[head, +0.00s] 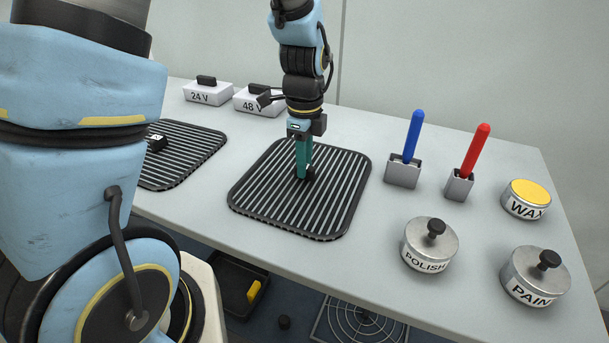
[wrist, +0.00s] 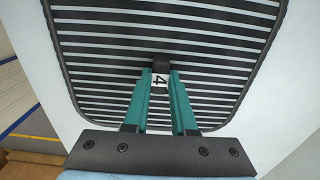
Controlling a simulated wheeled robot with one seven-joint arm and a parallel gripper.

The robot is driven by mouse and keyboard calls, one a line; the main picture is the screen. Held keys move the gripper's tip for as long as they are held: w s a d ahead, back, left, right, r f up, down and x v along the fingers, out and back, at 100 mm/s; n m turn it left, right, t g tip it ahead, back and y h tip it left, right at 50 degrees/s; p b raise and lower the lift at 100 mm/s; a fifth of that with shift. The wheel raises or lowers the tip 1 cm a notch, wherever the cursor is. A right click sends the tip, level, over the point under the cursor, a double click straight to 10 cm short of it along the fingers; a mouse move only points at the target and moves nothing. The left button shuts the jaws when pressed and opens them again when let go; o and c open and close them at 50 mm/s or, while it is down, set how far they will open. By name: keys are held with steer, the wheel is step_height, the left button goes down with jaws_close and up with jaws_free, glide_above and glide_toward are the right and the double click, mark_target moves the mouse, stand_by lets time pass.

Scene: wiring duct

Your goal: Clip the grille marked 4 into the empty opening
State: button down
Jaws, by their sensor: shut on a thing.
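The grille marked 4 (head: 262,205) is a black-rimmed, rounded-square panel with light slats, on the middle of the grey table. It fills much of the wrist view (wrist: 100,40), where its white label with a 4 (wrist: 159,80) shows between my fingers. My gripper (head: 303,174) points down with teal fingers and is shut on the dark knob (wrist: 161,65) at the grille's middle. The grille looks flat; I cannot tell whether it is lifted off the surface. No empty opening can be made out in either view.
A second slatted grille (head: 185,160) lies at left, partly behind my arm. White boxes marked 24 V (head: 208,97) and 48 V (head: 250,106) stand behind. At right are blue (head: 413,135) and red (head: 475,150) handled tools in holders, and POLISH (head: 428,248), PAINT (head: 533,280) and WAX (head: 522,205) tins.

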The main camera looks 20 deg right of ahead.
step_height(320, 180, up, 10)
steer(key=b, duration=0.1)
stand_by(0.4)
